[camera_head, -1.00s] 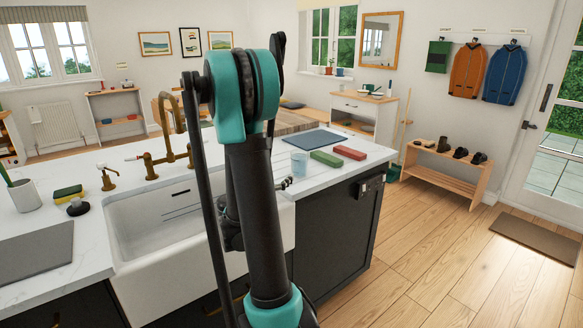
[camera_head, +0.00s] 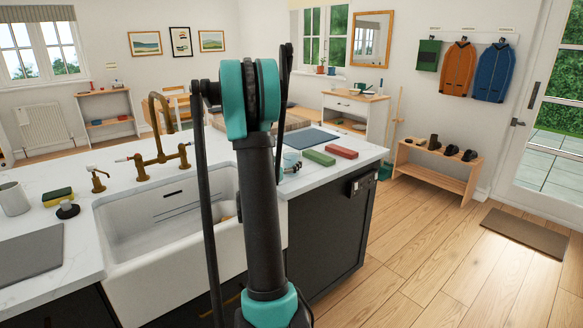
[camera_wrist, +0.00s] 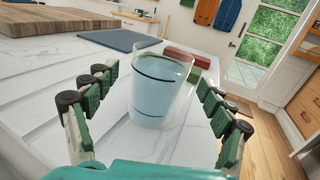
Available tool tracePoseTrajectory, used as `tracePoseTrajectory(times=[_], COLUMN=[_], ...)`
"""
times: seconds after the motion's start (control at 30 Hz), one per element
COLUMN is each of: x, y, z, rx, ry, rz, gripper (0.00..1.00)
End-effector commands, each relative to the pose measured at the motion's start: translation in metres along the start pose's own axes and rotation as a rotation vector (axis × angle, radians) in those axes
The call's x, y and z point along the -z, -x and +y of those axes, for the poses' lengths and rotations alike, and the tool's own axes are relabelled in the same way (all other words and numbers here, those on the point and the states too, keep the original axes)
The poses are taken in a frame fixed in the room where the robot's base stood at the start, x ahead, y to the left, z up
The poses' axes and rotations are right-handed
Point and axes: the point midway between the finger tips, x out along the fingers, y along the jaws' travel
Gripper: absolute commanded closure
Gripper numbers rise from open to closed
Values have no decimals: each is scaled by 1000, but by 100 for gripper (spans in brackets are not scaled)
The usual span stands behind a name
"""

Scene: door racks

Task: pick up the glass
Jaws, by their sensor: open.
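The glass (camera_wrist: 158,88) is a clear tumbler with a dark ring near its top, and it looks pale blue inside. It stands upright on the white worktop (camera_wrist: 50,125). In the wrist view my gripper (camera_wrist: 154,92) is open, with one green-padded finger on each side of the glass. Gaps show between both fingers and the glass. In the head view the glass (camera_head: 292,159) is partly hidden behind my arm, at the right of the sink, and my gripper (camera_head: 286,168) is mostly hidden there too.
A green block (camera_head: 318,157) and a red block (camera_head: 342,151) lie right of the glass. A blue-grey mat (camera_head: 312,138) and a wooden board (camera_wrist: 52,18) lie beyond it. The white sink (camera_head: 150,260) with a brass tap (camera_head: 160,140) is to the left. The worktop's right edge is close.

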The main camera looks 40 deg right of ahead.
Motion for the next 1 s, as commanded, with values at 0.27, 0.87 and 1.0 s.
tracePoseTrajectory(times=[0.27, 0.87, 1.0], x=[-1, -1, -1], y=[-36, -36, -36], z=[0, 0, 0], rx=[1, 0, 0], ry=[0, 0, 0], rz=[0, 0, 0], gripper=[18, 66, 84])
